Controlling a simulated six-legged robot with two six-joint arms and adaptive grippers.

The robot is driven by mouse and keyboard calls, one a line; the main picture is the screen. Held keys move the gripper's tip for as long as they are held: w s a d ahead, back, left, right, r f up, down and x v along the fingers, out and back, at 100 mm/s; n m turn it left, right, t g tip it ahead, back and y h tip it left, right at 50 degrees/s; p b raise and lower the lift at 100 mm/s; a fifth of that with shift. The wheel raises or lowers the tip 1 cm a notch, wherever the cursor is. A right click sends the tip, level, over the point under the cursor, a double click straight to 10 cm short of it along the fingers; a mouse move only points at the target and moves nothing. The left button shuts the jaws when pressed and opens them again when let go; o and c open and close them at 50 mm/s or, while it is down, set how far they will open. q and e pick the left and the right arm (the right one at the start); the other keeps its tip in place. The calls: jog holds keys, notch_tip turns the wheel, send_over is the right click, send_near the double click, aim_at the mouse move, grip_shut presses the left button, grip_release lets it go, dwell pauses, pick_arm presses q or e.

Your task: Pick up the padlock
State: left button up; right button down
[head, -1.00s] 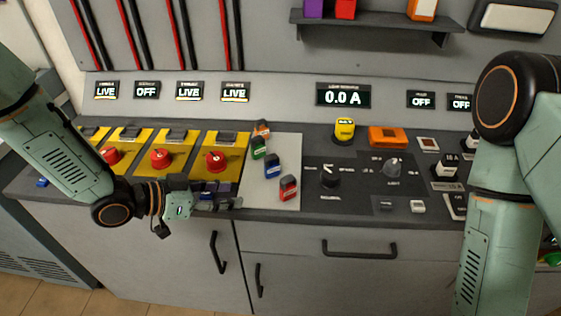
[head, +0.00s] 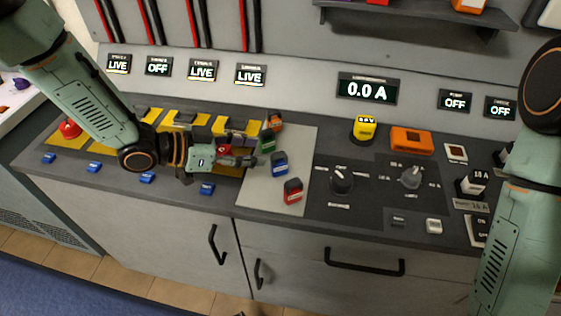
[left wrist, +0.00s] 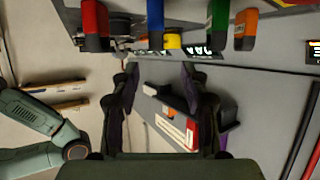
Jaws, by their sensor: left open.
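Several small padlocks stand in a loose row on the light grey panel: a red padlock (head: 292,191) in front, then a blue padlock (head: 279,163), a green padlock (head: 268,140) and an orange padlock (head: 275,119) at the back. My left gripper (head: 246,160) is open, just left of the green and blue padlocks; contact cannot be told. In the left wrist view the red (left wrist: 95,25), blue (left wrist: 155,20), green (left wrist: 218,25) and orange padlocks (left wrist: 245,28) show at the top, beyond the open fingers. No padlock shows between the fingers. My right gripper is outside the frames.
Yellow plates with red knobs (head: 70,129) lie left, partly behind my left arm. Blue tags (head: 206,188) line the bench's front edge. A black panel with a rotary switch (head: 341,180), a yellow block (head: 363,128) and an orange block (head: 411,140) stand right of the padlocks.

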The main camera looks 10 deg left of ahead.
aim_at(276, 155)
pick_arm(q)
jog(key=shift+w+d+f, duration=0.1)
jog(key=shift+d+f, duration=0.05)
jog(key=shift+d, duration=0.4)
jog(key=shift+w+d+f, duration=0.1)
jog(key=shift+d+f, duration=0.05)
jog(key=shift+d, duration=0.35)
jog(key=shift+w+d+f+b, duration=0.15)
jog(key=shift+w+d+f, duration=0.2)
jog(key=shift+d+f, duration=0.15)
jog(key=shift+w+d+f+b, duration=0.15)
jog(key=shift+w+d+f, duration=0.2)
jog(key=shift+f, duration=0.2)
jog(key=shift+w+d+f, duration=0.1)
jog(key=shift+w+d, duration=0.1)
jog(key=shift+w+d+f, duration=0.15)
jog(key=shift+w+d, duration=0.2)
jog(key=shift+d, duration=0.45)
jog(key=shift+a, duration=0.3)
jog(key=shift+c, duration=1.4)
jog(key=shift+d, duration=0.25)
jog(key=c, duration=0.6)
jog(key=shift+a, duration=0.1)
grip_shut()
jog(key=shift+a, duration=0.1)
